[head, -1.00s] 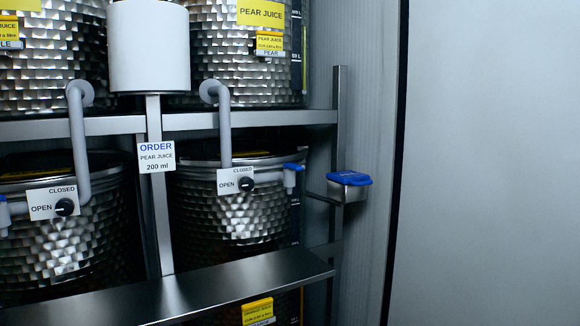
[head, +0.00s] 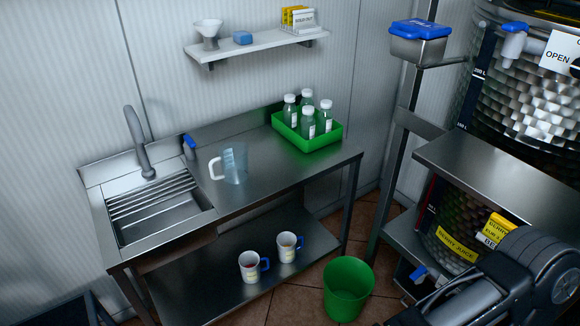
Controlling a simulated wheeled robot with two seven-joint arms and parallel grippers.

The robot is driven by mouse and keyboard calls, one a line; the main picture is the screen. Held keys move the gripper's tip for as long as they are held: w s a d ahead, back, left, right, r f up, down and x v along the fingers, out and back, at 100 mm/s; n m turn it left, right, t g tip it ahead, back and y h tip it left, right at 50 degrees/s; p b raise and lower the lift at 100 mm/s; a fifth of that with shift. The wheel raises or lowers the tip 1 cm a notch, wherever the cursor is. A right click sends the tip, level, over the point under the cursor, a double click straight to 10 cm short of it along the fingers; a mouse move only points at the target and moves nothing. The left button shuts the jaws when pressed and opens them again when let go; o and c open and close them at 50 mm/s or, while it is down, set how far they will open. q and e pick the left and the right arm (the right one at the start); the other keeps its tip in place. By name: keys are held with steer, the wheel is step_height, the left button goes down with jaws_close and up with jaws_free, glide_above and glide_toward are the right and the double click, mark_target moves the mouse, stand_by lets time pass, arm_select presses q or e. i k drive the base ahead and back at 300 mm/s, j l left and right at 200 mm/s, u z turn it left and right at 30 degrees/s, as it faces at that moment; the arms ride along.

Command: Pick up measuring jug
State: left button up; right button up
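The measuring jug (head: 235,166) is clear and bluish, with a white handle (head: 214,168) on its left side. It stands upright on the steel worktop, right of the sink and in front of the wall. It looks empty. Part of one of my arms shows at the lower right, far from the jug, but no gripper fingers can be seen. My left gripper and my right gripper are both out of view.
A green crate (head: 333,142) with several capped bottles stands right of the jug. The sink (head: 160,217) and tap (head: 138,140) are left. Two mugs stand on the lower shelf (head: 215,283). A green bin (head: 345,310) is on the floor. Worktop around the jug is clear.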

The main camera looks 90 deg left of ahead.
mark_target(234, 169)
steer(key=i+u, duration=0.15)
steer(key=u, duration=2)
